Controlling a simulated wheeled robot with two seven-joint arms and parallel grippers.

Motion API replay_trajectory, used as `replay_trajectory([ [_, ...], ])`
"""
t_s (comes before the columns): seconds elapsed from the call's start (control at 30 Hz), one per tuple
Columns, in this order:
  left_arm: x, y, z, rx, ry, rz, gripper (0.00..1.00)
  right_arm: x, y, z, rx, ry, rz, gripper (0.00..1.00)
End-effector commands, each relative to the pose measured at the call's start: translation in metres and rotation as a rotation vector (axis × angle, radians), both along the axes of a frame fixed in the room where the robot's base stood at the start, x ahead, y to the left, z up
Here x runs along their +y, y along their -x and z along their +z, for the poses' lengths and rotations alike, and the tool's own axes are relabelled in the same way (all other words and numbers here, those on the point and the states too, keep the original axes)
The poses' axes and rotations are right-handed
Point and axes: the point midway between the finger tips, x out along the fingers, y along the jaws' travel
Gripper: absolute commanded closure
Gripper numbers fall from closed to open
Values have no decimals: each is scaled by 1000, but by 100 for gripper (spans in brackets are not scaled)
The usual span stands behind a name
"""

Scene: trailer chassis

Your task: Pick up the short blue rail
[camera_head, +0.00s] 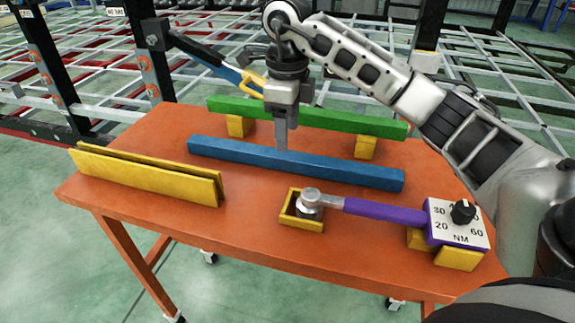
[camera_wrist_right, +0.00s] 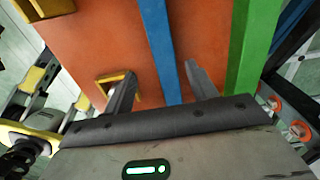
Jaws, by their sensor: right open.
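The short blue rail (camera_head: 330,170) lies across the middle of the orange table, in front of the green rail. My right gripper (camera_head: 282,147) points down at the rail's middle in the head view, its fingertips at the rail's far upper edge. In the right wrist view the open fingers (camera_wrist_right: 162,70) stand on either side of the blue rail (camera_wrist_right: 157,35), with gaps to it. The exact fingertip height over the rail is hard to tell. My left gripper is not in view.
The green rail (camera_head: 330,121) rests on yellow blocks behind. A yellow double-walled holder (camera_head: 150,178) stands at left. A purple-handled torque wrench (camera_head: 385,210) lies at front right, its head at a small yellow tray (camera_head: 301,224). The table front-left of the tray is clear.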

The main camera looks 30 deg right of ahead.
Motion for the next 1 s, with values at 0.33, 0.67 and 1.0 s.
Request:
replay_trajectory([
  [0.33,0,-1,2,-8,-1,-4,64,-3,-1,-32,2,-1,-1,43],
  [0.67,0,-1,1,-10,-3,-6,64,-5,-3,-65,-2,-1,0,43],
  [1.0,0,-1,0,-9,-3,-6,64,-4,-3,-65,-2,-1,0,84],
])
